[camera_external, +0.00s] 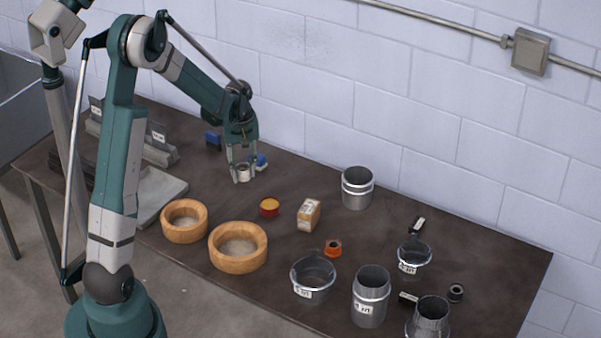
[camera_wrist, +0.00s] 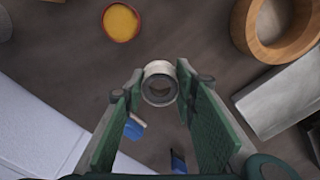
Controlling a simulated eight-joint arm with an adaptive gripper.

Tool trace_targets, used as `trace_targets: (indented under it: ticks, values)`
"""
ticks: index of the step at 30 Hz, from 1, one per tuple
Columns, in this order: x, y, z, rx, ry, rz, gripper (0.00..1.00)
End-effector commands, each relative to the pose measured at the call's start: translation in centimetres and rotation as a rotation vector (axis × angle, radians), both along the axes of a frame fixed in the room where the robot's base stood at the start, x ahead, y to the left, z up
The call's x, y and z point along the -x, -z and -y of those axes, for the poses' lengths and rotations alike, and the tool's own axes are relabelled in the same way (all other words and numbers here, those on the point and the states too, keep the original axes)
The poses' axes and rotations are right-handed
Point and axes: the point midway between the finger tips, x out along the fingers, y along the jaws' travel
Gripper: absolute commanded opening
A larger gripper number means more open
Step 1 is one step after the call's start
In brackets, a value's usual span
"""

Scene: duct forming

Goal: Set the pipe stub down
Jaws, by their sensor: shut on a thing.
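The pipe stub (camera_external: 243,173) is a short, pale metal ring. My gripper (camera_external: 242,165) is shut on it, near the back of the dark table. In the wrist view the stub (camera_wrist: 160,84) sits between the two green-padded fingertips of my gripper (camera_wrist: 158,88), and I look down through its opening. In the external view its lower end hangs just below the fingertips. I cannot tell whether it touches the table or is a little above it.
A red tin with yellow contents (camera_external: 269,207) and a cardboard box (camera_external: 309,214) stand to the right. Two wooden rings (camera_external: 238,264) lie nearer. Blue objects (camera_external: 260,161) are close behind my gripper. Metal duct pieces (camera_external: 371,296) crowd the right. Bare table (camera_external: 225,205) lies in front.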

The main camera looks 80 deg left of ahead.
Motion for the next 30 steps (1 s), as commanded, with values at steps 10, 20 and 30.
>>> trace_targets:
  ticks: [10, 20, 30]
  values:
    - [0.0, 3.6, 0.0, 0.000, 0.000, 0.000, 0.16]
    - [0.0, 6.0, 0.0, 0.000, 0.000, 0.000, 0.15]
    - [0.0, 6.1, 0.0, 0.000, 0.000, 0.000, 0.15]
